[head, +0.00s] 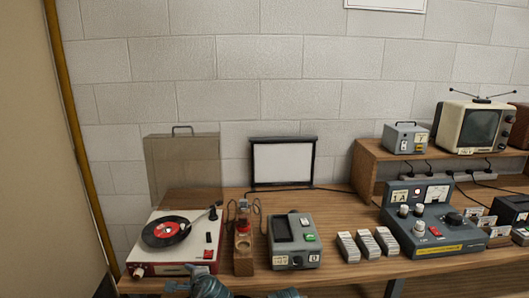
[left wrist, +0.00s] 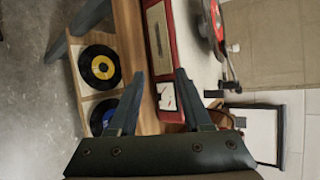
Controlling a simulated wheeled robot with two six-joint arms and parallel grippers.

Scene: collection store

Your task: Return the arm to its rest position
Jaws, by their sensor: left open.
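My left gripper (head: 188,279) shows at the bottom edge of the head view, in front of the red and white record player (head: 172,243). In the left wrist view its two fingers (left wrist: 159,74) stand apart with nothing between them. The red side of the player (left wrist: 158,38) is beyond the fingertips there. Most of the left arm is cut off by the lower edge of the head view. I cannot make out my right gripper.
The wooden bench (head: 340,200) carries a grey meter box (head: 294,241), white card stacks (head: 367,244), a control console (head: 432,222) and a framed screen (head: 283,163). A television (head: 472,127) stands on a riser. Records (left wrist: 100,67) sit on a shelf in the wrist view.

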